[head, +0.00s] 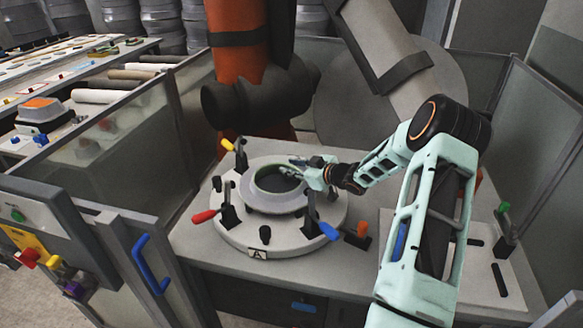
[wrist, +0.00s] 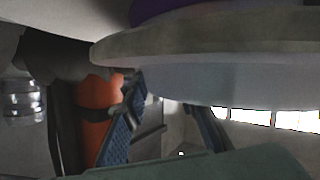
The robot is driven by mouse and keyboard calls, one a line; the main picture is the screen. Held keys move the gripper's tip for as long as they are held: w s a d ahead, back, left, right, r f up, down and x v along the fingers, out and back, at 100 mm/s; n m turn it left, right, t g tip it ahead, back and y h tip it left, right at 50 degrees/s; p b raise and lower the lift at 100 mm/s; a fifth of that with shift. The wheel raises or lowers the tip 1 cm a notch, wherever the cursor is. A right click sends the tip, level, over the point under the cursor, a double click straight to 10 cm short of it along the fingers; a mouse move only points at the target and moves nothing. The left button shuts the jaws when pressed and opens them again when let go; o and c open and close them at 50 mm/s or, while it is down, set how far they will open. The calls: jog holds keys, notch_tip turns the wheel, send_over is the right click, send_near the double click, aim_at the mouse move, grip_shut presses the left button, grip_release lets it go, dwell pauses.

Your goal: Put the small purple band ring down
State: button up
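A purple surface (wrist: 185,6), perhaps the purple band ring, is cut off by the top edge of the wrist view, against a pale curved rim. I cannot make out a purple ring in the head view. My gripper (head: 303,164) is low over the far right part of a pale round mould ring (head: 262,200). In the wrist view the two blue-padded fingers of my gripper (wrist: 165,108) stand apart, with only grey background visible between them. The right fingertip is hidden behind the large pale rim (wrist: 230,80).
The mould ring sits on a round white base (head: 290,242) with upright toggle clamps, including a red-handled clamp (head: 205,216) and a blue-handled clamp (head: 328,231). A white plate (head: 487,270) lies at the right of the table. Transparent panels (head: 115,150) stand around the cell.

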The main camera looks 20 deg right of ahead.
jog(key=shift+r, duration=0.15)
jog(key=v, duration=1.2)
dwell(0.3)
